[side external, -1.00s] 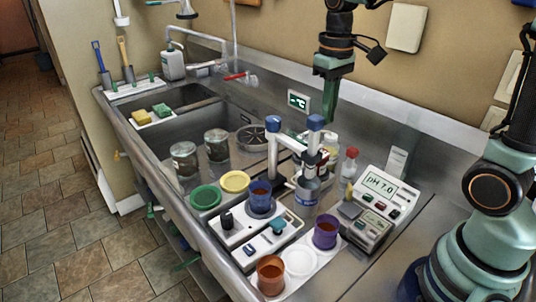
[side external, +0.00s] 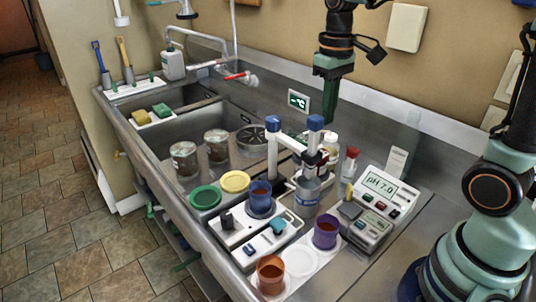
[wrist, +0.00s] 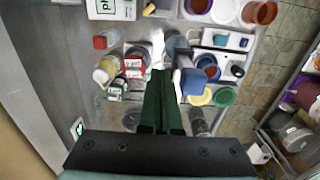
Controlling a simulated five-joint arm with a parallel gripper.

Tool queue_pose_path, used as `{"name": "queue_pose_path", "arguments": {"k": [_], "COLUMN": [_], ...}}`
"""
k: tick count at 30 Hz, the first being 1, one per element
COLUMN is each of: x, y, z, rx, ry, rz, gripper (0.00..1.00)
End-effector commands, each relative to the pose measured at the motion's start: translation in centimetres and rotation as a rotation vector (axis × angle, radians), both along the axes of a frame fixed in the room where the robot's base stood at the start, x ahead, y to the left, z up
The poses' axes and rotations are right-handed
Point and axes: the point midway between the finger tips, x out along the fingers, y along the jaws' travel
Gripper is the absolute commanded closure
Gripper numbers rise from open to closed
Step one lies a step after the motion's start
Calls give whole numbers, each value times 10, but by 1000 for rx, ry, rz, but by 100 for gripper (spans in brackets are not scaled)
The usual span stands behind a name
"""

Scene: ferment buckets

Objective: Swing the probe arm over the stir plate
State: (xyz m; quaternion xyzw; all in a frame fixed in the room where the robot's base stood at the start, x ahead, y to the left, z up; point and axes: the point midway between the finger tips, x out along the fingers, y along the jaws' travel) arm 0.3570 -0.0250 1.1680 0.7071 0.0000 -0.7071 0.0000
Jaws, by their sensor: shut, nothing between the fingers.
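The probe arm (side external: 290,142) is a pale grey bar with blue caps, joined to an upright post, with a slim probe (side external: 272,158) hanging at its left end. In the wrist view its blue cap (wrist: 194,82) shows just right of my fingertips. The stir plate (side external: 232,232) is a white box with a black knob, and a blue cup (side external: 260,195) of brown liquid stands at its far end. I cannot tell whether the probe tip is over that cup. My gripper (side external: 324,118) is shut and empty, high behind the probe arm; its dark green fingers show in the wrist view (wrist: 161,75).
A pH meter (side external: 372,205) stands to the right. Bottles (side external: 308,192) crowd around the post. A purple cup (side external: 326,232) and an orange cup (side external: 270,274) stand in front. Two jars (side external: 216,147) and the sink are to the left. The wall is close behind my gripper.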

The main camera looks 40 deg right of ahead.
Motion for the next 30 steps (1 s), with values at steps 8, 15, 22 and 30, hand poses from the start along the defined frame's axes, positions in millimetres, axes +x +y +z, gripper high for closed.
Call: {"name": "queue_pose_path", "arguments": {"k": [8, 15, 22, 30], "x": [0, -4, -6, -6], "y": [3, 20, 32, 32], "z": [0, 0, 0, 0], "rx": [0, 0, 0, 0], "ry": [0, 0, 0, 0], "rz": [1, 3, 1, 0], "gripper": [100, 100, 100, 100]}}
